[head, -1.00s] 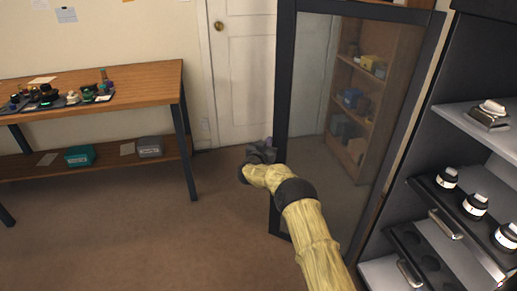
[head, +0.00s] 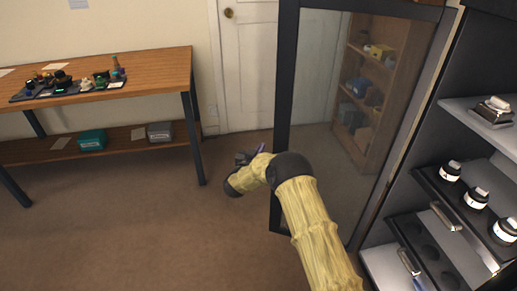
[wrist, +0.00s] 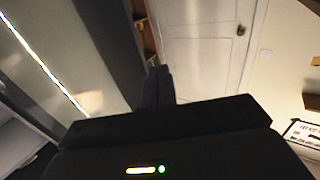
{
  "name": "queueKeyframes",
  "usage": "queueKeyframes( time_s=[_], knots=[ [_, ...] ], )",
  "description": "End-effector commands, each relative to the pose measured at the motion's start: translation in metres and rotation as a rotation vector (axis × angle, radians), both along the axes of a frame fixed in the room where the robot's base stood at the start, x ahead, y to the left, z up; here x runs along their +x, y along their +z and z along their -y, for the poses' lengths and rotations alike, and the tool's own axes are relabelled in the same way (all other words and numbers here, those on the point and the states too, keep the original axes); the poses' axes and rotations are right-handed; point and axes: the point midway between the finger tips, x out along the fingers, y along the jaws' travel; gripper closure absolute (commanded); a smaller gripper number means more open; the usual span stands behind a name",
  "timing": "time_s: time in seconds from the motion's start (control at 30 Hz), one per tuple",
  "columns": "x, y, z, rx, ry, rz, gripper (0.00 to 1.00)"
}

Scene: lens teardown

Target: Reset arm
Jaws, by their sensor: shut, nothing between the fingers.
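My gripper (head: 249,156) is at the end of my yellow-sleeved arm, low in front of the open glass cabinet door, over the floor. In the wrist view its dark fingers (wrist: 158,87) are together, with nothing between them. The gripper touches nothing that I can see.
A wooden workbench (head: 150,68) with small parts on a dark mat stands at the left. Its lower shelf holds a teal box (head: 92,140) and a grey box (head: 160,132). The cabinet's drawers with labelled jars (head: 476,199) are at the right. The brown floor (head: 130,230) is clear.

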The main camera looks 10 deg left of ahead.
Motion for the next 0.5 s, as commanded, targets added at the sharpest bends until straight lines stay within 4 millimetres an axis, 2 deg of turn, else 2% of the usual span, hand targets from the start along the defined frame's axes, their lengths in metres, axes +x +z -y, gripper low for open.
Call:
queueKeyframes(
  time_s=[0.5],
  knots=[
    [-0.0038,0.0014,-0.0059,0.001,0.009,0.000,1.00]
  ],
)
